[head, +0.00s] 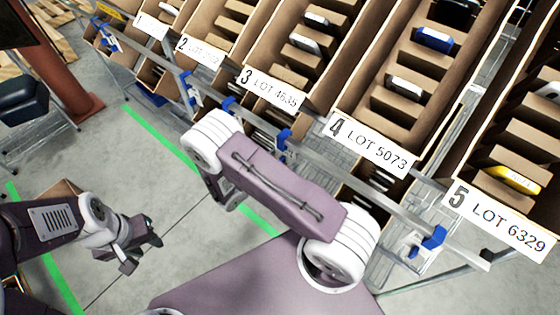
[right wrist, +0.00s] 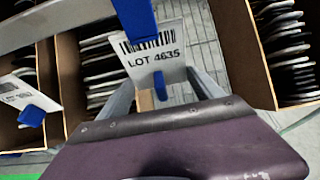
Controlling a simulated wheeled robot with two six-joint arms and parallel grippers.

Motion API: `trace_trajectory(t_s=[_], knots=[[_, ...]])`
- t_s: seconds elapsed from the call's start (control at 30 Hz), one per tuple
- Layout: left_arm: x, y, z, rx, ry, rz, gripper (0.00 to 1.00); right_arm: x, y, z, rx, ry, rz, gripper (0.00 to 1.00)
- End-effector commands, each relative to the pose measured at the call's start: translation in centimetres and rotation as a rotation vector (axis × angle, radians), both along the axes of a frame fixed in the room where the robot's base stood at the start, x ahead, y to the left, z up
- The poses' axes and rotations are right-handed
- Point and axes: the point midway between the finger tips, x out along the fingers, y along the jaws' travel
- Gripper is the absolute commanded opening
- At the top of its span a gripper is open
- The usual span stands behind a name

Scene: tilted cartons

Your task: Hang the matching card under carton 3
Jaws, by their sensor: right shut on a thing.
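Carton 3 (head: 290,62) is a tilted brown carton in the head view, with a front label (head: 270,88) reading "3 LOT 4635". In the right wrist view, a white barcode card (right wrist: 152,52) reads "LOT 4635". My right gripper (right wrist: 163,76) is shut on this card. A blue clip (right wrist: 138,20) overlaps the card's top edge; I cannot tell whether it holds the card. My left gripper (head: 138,250) is open and empty, low at the left over the floor.
Labelled cartons 1, 2, 4 (head: 368,145) and 5 (head: 505,220) stand beside carton 3 on a metal rack. Blue clips (head: 432,240) sit along the rail (head: 400,208). Another card (right wrist: 14,92) hangs at left in the right wrist view.

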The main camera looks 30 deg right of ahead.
Motion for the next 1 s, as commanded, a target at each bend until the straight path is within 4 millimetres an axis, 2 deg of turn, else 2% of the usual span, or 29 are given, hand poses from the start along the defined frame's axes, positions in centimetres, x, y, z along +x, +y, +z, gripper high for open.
trace_trajectory(t_s=[0.23, 0.27, 0.33, 0.37, 0.57, 0.67, 1.0], knots=[[0.0, 0.0, 0.0, 0.000, 0.000, 0.000, 0.36, 0.0, 0.0, 0.0, 0.000, 0.000, 0.000, 0.20], [0.0, 0.0, 0.0, 0.000, 0.000, 0.000, 0.36, 0.0, 0.0, 0.0, 0.000, 0.000, 0.000, 0.78], [0.0, 0.0, 0.0, 0.000, 0.000, 0.000, 0.36, 0.0, 0.0, 0.0, 0.000, 0.000, 0.000, 0.98], [0.0, 0.0, 0.0, 0.000, 0.000, 0.000, 0.36, 0.0, 0.0, 0.0, 0.000, 0.000, 0.000, 1.00], [0.0, 0.0, 0.0, 0.000, 0.000, 0.000, 0.36, 0.0, 0.0, 0.0, 0.000, 0.000, 0.000, 1.00], [0.0, 0.0, -0.1, 0.000, 0.000, 0.000, 0.36, -0.2, 0.7, 0.3, 0.000, -0.001, 0.003, 1.00], [0.0, 0.0, -0.5, 0.000, 0.000, 0.000, 0.36, -2.7, 6.7, 2.9, 0.001, -0.002, 0.005, 1.00]])
